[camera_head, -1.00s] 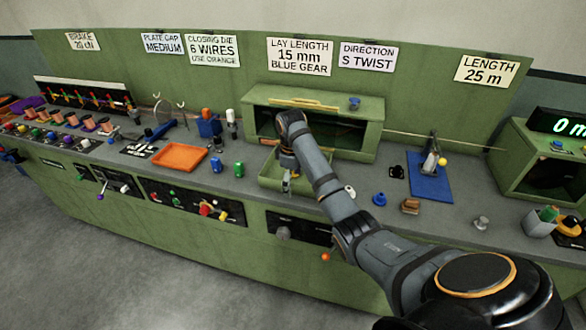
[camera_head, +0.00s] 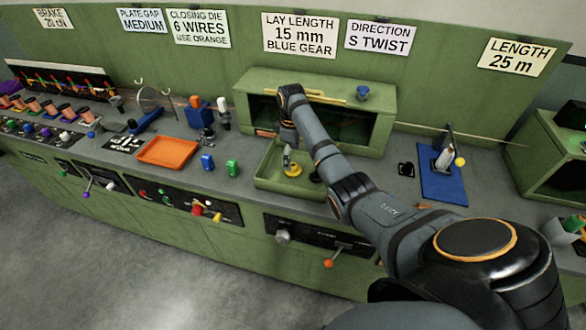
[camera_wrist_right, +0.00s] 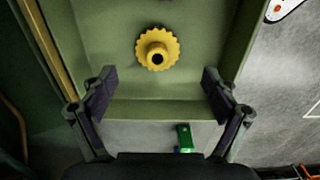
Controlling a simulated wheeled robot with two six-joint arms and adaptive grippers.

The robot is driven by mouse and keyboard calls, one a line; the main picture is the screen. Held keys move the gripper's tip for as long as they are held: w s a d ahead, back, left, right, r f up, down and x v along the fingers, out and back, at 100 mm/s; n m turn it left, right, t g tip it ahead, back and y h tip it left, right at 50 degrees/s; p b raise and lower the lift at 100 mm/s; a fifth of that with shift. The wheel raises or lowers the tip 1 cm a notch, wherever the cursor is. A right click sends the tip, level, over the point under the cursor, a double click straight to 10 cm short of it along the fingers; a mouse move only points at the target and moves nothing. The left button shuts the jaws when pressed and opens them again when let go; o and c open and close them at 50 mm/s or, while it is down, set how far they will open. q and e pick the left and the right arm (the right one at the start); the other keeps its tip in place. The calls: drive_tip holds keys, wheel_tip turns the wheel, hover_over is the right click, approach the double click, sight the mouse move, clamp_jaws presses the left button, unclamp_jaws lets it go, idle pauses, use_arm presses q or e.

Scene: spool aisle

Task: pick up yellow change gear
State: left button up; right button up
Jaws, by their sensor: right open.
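The yellow change gear (camera_head: 292,170) lies in the green open tray (camera_head: 266,184) below the cabinet opening. In the right wrist view the gear (camera_wrist_right: 157,49) is toothed with a raised hub and dark bore, flat on the tray floor (camera_wrist_right: 105,30). My right gripper (camera_head: 288,157) is over the tray in the head view. In the wrist view its two fingers (camera_wrist_right: 157,92) are spread wide and empty, with the gear beyond their tips and roughly centred between them. The gripper's height above the gear is hard to tell. My left gripper is not in view.
The green cabinet (camera_head: 244,92) stands behind the tray, with a blue gear (camera_head: 362,93) on top. An orange tray (camera_head: 167,152), a blue item (camera_head: 207,162) and a green item (camera_head: 232,168) stand left. A blue mat (camera_head: 443,188) lies right. My right arm hides part of the bench.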

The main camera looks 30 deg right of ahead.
sight(293, 165)
drive_tip(key=shift+s+f+p, duration=0.1)
drive_tip(key=shift+f+p, duration=0.25)
drive_tip(key=shift+f, duration=0.1)
drive_tip(key=f, duration=0.3)
drive_tip(key=shift+d+f+p, duration=0.25)
drive_tip(key=shift+f+p, duration=0.05)
drive_tip(key=shift+f, duration=0.3)
drive_tip(key=shift+c, duration=0.2)
drive_tip(key=shift+r, duration=0.1)
drive_tip(key=c, duration=0.5)
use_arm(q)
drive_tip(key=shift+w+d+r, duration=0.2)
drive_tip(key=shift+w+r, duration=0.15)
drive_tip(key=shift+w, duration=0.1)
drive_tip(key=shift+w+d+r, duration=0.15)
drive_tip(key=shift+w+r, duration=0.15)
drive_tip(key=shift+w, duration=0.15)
use_arm(e)
drive_tip(key=c, duration=0.7)
